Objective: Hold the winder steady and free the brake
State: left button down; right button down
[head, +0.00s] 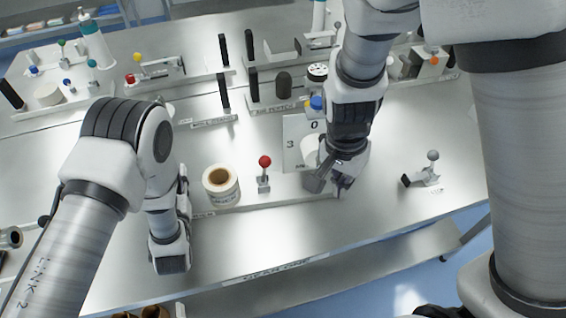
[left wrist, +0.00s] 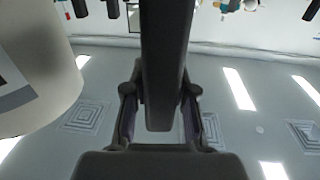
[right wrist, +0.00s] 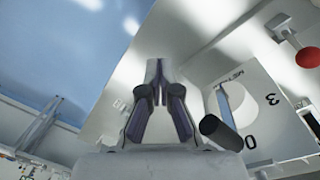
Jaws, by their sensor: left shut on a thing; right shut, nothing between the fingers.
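A white roll (head: 222,186) with a brown core stands near the table's front; the pale round body at the left of the left wrist view (left wrist: 35,70) appears to be this roll. My left gripper (head: 183,182) is beside it, shut on a dark bar (left wrist: 166,60) that runs between its fingers. A white panel marked 3 and 0 (head: 294,138), also in the right wrist view (right wrist: 262,88), has a slot and a black cylindrical handle (right wrist: 221,132) by it. My right gripper (right wrist: 158,82) is shut and empty beside the panel, apart from the handle. The head view partly hides its fingertips.
A red-knobbed lever (head: 264,162) stands between roll and panel. A small grey-knobbed fixture (head: 430,170) is at the right. Black posts and coloured knobs line the back.

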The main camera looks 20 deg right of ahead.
aim_at(265, 171)
jog(key=w+f+n+t+y, duration=0.1)
jog(key=f+n+t, duration=0.1)
jog(key=f, duration=0.2)
jog(key=w+f+n+t+y, duration=0.2)
jog(key=f, duration=0.2)
jog(key=w+a+f+n+t+y, duration=0.1)
jog(key=w+f+n+t, duration=0.1)
jog(key=f, duration=0.2)
jog(key=shift+w+f+t+y, duration=0.15)
jog(key=shift+f+t+y, duration=0.15)
jog(key=shift+f, duration=0.1)
jog(key=a+t+y, duration=0.1)
jog(key=a+m+t+y, duration=0.1)
jog(key=t+y, duration=0.1)
jog(key=shift+r, duration=0.35)
jog(key=s+d+r+m+t+y, duration=0.1)
jog(key=s+d+r+m+t, duration=0.1)
jog(key=d+r+m+t, duration=0.35)
jog(key=w+a+t, duration=0.1)
jog(key=w+a, duration=0.9)
jog(key=shift+a+f+m, duration=0.25)
jog(key=shift+f+m, duration=0.1)
jog(key=shift+f, duration=0.05)
